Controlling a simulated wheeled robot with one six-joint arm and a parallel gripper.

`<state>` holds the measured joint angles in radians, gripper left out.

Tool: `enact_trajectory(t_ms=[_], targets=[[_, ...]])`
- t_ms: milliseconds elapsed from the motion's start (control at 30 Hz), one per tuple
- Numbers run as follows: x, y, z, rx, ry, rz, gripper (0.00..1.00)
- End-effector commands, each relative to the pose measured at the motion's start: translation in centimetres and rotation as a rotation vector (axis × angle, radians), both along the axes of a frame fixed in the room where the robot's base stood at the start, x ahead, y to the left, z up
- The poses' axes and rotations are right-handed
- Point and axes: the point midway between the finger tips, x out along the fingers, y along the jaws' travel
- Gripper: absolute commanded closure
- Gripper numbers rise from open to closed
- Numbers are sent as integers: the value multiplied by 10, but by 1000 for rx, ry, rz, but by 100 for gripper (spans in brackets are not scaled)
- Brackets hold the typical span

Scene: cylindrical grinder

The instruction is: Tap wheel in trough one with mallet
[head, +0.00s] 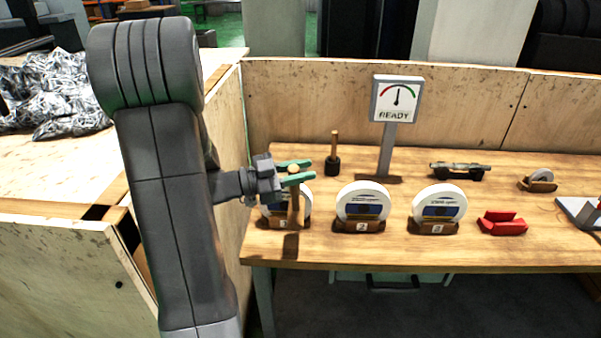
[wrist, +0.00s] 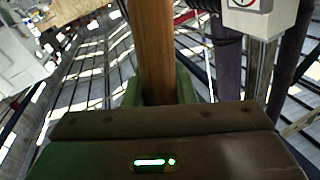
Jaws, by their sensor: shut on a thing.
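My gripper (head: 304,171) is at the left of the bench, its green fingers shut on the upright wooden handle of a mallet (head: 294,205). The handle also fills the middle of the wrist view (wrist: 156,50). I cannot make out the mallet's head clearly. The white wheel in trough one (head: 303,202) stands right behind the handle, partly hidden by it and by my gripper. I cannot tell whether the mallet touches it. Trough one (head: 277,223) is a brown cradle at the left end of the row.
Wheel two (head: 362,195) and wheel three (head: 440,197) stand in cradles to the right. A dark-headed tool with a wooden handle (head: 333,165) stands behind. A READY gauge (head: 397,100) stands on a post. A red block (head: 503,222) lies at right. Wooden panels close off the back and left.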

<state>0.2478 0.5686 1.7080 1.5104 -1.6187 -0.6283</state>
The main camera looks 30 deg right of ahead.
Motion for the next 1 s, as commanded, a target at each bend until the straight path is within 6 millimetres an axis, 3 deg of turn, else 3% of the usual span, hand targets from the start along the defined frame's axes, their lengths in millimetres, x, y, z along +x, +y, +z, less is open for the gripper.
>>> enact_trajectory(t_ms=[633,1000], targets=[[12,-7,1,-1,-1,-1,100],[-10,7,0,0,-1,1,100]])
